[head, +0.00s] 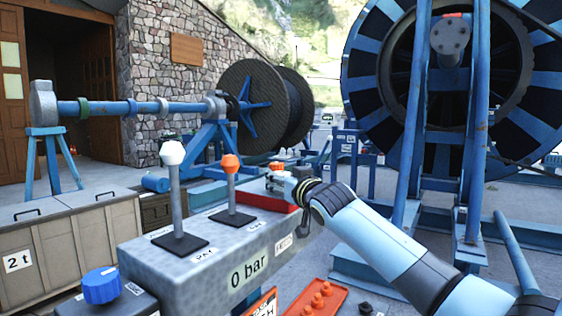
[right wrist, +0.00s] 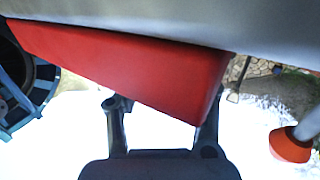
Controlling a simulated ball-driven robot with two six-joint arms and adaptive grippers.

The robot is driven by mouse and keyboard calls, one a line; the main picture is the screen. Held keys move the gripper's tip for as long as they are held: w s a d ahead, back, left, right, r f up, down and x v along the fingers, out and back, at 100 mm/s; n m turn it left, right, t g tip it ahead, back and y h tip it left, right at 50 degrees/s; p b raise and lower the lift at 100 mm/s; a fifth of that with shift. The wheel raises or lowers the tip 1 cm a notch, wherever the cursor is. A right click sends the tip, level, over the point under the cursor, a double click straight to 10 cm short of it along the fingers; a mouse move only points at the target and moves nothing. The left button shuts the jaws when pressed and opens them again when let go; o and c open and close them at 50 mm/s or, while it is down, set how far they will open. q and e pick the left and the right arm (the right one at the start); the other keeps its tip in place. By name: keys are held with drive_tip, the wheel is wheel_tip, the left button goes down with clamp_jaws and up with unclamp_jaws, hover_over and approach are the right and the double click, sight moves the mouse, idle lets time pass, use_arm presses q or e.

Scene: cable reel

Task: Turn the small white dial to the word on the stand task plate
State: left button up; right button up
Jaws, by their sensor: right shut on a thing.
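My right gripper (head: 280,182) is at the far right end of the grey control box, by the red block (head: 252,196) on its top. In the right wrist view my gripper (right wrist: 162,108) has its fingers reaching up behind the red block (right wrist: 150,72), which hides their tips. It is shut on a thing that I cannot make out. I cannot make out the stand task plate's word. My left gripper is out of view.
The grey control box (head: 215,270) carries a white-knobbed lever (head: 174,153) and an orange-knobbed lever (head: 230,163). A blue knob (head: 101,285) is at front left. A red tray (head: 318,303) lies below. Wooden crates (head: 70,235) stand left; a large blue reel (head: 375,60) stands behind.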

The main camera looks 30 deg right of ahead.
drive_tip(key=shift+m+h, duration=0.5)
drive_tip(key=shift+h, duration=0.4)
drive_tip(key=o, duration=1.2)
drive_tip(key=v, duration=1.2)
drive_tip(key=shift+r, duration=0.2)
